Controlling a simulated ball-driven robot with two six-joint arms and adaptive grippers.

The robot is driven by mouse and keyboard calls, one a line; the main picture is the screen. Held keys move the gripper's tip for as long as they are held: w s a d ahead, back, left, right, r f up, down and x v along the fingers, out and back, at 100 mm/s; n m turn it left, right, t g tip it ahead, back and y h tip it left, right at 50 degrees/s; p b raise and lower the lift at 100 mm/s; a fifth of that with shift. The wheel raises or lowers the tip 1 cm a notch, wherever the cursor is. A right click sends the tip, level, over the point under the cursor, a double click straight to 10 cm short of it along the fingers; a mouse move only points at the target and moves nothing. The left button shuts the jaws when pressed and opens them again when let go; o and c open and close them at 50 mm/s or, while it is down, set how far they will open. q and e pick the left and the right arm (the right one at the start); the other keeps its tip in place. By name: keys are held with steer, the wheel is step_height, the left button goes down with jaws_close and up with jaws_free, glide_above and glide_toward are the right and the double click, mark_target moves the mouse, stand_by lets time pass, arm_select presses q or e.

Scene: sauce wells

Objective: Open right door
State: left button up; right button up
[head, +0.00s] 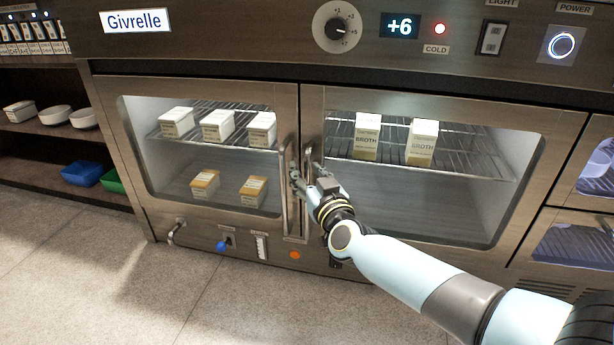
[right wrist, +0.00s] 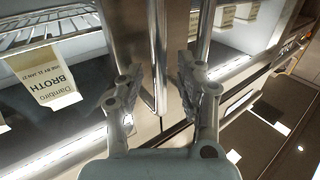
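The right door (head: 560,150) of the steel fridge is a framed glass door, and it looks shut. Its upright bar handle (head: 306,217) is at its left edge, partly hidden by my right gripper (head: 304,176). In the right wrist view my gripper (right wrist: 157,88) has its two fingers spread apart. The right door's handle (right wrist: 158,45) stands between them, with a gap visible on each side. My left gripper is not in view.
The left door (head: 205,84) is shut; its handle (head: 284,205) stands close beside the right one, and it also shows behind a finger in the wrist view (right wrist: 207,25). Broth cartons (head: 421,143) stand on the rack behind the right door. The floor (head: 100,270) in front is clear.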

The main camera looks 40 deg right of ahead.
jaws_close()
stand_by(0.7)
